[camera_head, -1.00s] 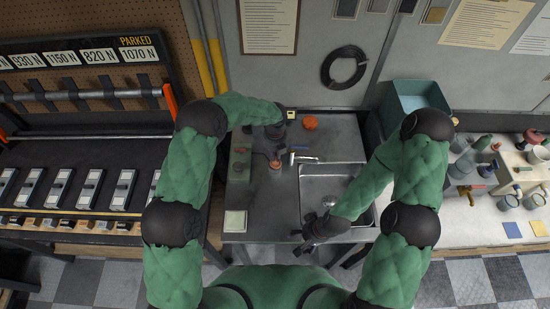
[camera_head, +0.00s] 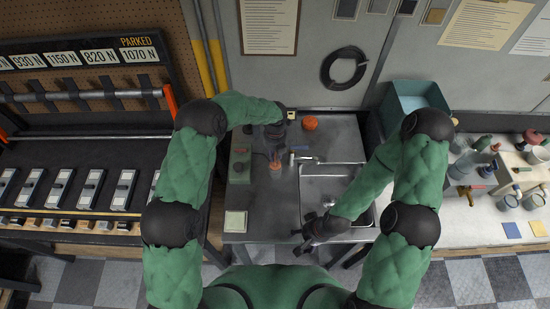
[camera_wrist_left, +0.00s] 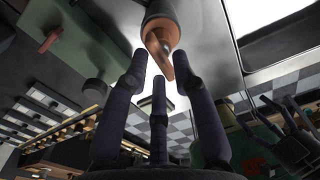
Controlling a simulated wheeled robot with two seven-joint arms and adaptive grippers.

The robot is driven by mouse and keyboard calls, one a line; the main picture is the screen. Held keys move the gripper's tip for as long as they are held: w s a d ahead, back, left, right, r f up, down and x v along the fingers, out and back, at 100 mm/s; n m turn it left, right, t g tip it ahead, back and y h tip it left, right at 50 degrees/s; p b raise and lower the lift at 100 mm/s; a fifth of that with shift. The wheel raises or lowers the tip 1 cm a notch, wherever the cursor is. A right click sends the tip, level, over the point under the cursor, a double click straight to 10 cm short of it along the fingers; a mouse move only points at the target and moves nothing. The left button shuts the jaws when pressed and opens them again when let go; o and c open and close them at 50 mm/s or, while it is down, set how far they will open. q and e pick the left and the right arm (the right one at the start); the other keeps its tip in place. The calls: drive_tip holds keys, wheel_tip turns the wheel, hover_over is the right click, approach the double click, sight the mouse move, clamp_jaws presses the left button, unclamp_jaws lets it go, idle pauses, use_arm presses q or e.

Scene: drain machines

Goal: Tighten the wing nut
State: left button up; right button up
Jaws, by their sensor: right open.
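The wing nut is an orange-copper piece (camera_head: 275,166) on the left part of the grey sink counter. In the left wrist view its orange body and flat wing (camera_wrist_left: 162,42) hang at the top centre, below a dark cylinder. My left gripper (camera_head: 274,155) is right at it. In the left wrist view this gripper (camera_wrist_left: 161,66) has its dark fingers spread, with the wing near and between the tips; I see no firm grip. Its far side is hidden. My right gripper (camera_head: 302,243) is open and empty at the sink's front edge.
The sink basin (camera_head: 325,187) and a tap (camera_head: 304,159) lie right of the nut. A green box (camera_head: 240,164) stands left of it. An orange-red round object (camera_head: 310,123) sits behind. A pale pad (camera_head: 235,221) lies at the counter's front left.

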use_arm(q)
drive_tip(key=shift+d+r+p, duration=0.1)
drive_tip(key=shift+r+p, duration=1.1)
drive_tip(key=shift+r, duration=1.5)
drive_tip(key=shift+f, duration=0.1)
